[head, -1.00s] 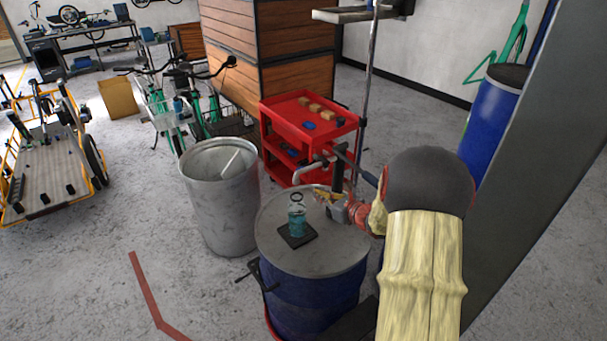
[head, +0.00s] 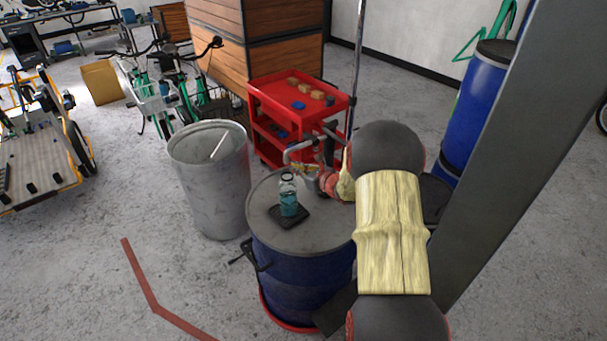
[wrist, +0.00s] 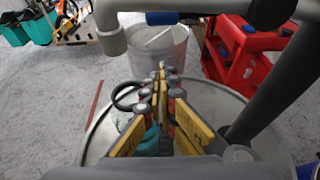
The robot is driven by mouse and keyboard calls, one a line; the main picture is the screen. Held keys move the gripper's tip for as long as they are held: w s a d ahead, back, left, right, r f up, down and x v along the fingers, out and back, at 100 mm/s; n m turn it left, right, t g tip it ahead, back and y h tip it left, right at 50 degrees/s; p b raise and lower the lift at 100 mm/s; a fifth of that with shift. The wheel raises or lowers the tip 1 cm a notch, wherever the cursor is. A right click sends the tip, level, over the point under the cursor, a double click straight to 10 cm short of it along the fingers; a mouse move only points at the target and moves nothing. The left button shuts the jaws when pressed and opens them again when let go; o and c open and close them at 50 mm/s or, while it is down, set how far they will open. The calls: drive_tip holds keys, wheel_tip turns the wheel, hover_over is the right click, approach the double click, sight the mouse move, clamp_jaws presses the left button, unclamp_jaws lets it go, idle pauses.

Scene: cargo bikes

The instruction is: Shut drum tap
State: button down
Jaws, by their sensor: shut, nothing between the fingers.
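The blue drum (head: 290,275) with a grey lid stands upright in front of me. A grey pipe with a downturned spout (head: 291,152) rises at the lid's far right. The same pipe and spout (wrist: 112,38) cross the top of the wrist view, with a blue sleeve (wrist: 162,18) on the pipe. I cannot tell which part is the tap's lever. A bottle with teal liquid (head: 289,196) stands on a black pad (head: 292,218) on the lid. My gripper (head: 308,170) is shut and empty, above the lid and below the pipe. In the wrist view its yellow fingers (wrist: 160,72) partly hide the bottle.
A grey metal bin (head: 208,190) stands left of the drum. A red cart (head: 300,105) with small blocks stands behind it. A dark grey post (head: 505,150) and another blue drum (head: 480,110) are at the right.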

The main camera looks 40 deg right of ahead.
drive_tip(key=r, duration=0.1)
drive_tip(key=w+r, duration=0.1)
drive_tip(key=r, duration=0.1)
drive_tip(key=shift+w+r, duration=0.2)
drive_tip(key=shift+r, duration=0.05)
drive_tip(key=shift+r, duration=0.1)
drive_tip(key=shift+a+r, duration=0.25)
drive_tip(key=shift+r, duration=0.3)
drive_tip(key=shift+f, duration=0.1)
